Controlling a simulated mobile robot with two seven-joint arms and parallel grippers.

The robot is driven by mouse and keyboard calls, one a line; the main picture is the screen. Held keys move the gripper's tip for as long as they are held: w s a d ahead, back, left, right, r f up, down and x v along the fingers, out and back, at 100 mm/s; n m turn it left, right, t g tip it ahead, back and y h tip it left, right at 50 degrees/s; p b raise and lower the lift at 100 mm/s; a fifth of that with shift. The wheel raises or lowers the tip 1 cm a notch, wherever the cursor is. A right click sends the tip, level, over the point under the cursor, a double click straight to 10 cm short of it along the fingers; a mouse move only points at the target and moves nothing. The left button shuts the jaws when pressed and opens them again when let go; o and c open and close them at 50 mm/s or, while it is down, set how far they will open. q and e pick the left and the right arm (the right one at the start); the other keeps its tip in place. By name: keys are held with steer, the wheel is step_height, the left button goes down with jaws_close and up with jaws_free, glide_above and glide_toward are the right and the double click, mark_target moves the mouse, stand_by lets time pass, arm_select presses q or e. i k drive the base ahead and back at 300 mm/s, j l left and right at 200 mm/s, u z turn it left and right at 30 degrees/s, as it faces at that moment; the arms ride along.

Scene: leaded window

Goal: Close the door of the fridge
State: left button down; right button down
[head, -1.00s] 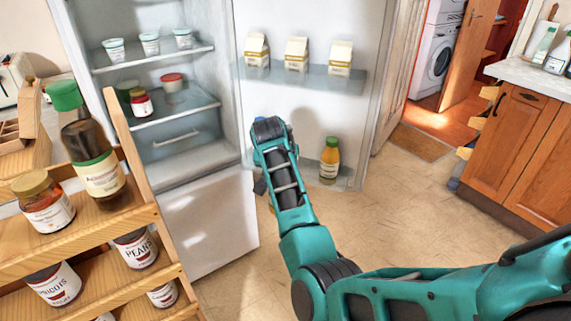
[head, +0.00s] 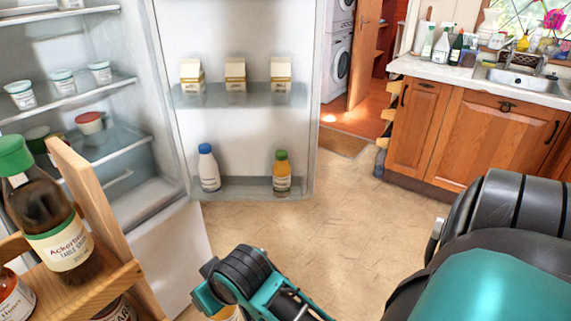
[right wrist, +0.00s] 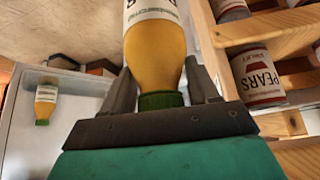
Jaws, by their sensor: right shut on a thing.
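The fridge door (head: 240,135) stands wide open, its inner side facing me. The fridge body (head: 40,85) is at the left with its shelves exposed. The door holds several cartons (head: 235,77) on its upper shelf, and a blue-capped white bottle (head: 208,168) and a green-capped orange bottle (head: 282,173) on its lower shelf. My right gripper (right wrist: 162,88) is shut on a yellow bottle with a green cap (right wrist: 155,50), apart from the door. In the head view this gripper is low, in front of the fridge, its fingers mostly hidden. My left gripper is not in view.
A wooden rack (head: 95,205) with a dark sauce bottle (head: 50,220) and jars stands close at the left. Wooden cabinets (head: 470,130) with a sink stand at the right. The floor (head: 350,225) between door and cabinets is clear.

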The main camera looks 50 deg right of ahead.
mark_target(244, 141)
steer(key=z, duration=1.05)
steer(key=i+l+z, duration=0.15)
steer(key=z, duration=1.05)
steer(key=i+j+z, duration=0.1)
steer(key=i+z, duration=0.3)
steer(key=i, duration=0.7)
steer(key=i+l+u, duration=0.1)
steer(key=i, duration=1.1)
steer(key=i+u, duration=0.35)
steer(key=i, duration=0.15)
steer(key=i+u, duration=0.35)
steer(key=i, duration=0.15)
steer(key=i+u, duration=0.5)
steer(key=i, duration=0.55)
steer(key=i+u, duration=0.1)
steer(key=i, duration=0.45)
steer(key=i+l+u, duration=0.15)
steer(key=i, duration=0.4)
steer(key=i+u, duration=0.1)
steer(key=u, duration=1.1)
